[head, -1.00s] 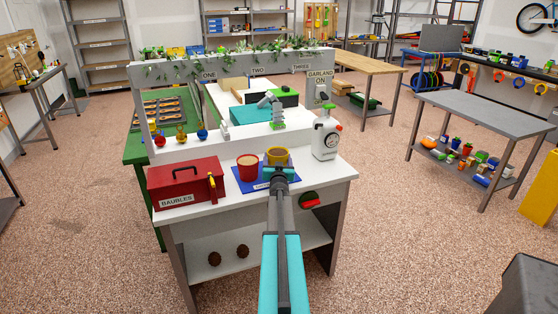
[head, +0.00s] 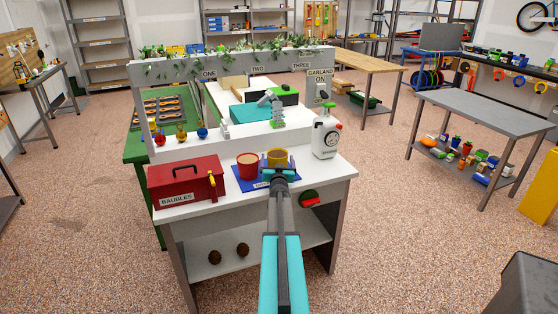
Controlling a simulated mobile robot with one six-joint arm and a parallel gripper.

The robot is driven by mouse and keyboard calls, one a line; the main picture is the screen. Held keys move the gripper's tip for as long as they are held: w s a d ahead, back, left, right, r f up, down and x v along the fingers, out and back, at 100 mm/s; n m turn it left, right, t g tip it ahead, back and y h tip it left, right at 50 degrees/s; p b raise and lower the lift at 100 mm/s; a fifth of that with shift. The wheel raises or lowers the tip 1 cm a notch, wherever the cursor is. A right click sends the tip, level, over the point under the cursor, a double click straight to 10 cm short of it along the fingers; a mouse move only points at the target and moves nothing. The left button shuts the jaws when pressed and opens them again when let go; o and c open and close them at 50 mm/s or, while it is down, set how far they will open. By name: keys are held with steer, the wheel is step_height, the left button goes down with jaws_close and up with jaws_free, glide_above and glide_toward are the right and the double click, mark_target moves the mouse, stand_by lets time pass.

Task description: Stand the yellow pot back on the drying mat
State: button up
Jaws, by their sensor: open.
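The yellow pot (head: 277,156) appears to stand upright on the back right part of the blue drying mat (head: 246,184). The mat lies on the white bench top. A red pot (head: 247,166) with a pale rim stands beside it on the left part of the mat. My gripper (head: 277,161) is open at the near side of the yellow pot, with one finger showing at each side of it. The gripper hides the lower front of the pot and part of the mat's label. I cannot tell whether the fingers touch the pot.
A red BAUBLES toolbox (head: 186,183) stands left of the mat. A garland-topped frame (head: 230,68) rises behind.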

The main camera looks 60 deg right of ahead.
steer(key=shift+r, duration=0.2)
steer(key=shift+b+v, duration=1.05)
steer(key=shift+v, duration=4.95)
steer(key=shift+f, duration=0.1)
steer(key=shift+d, duration=0.1)
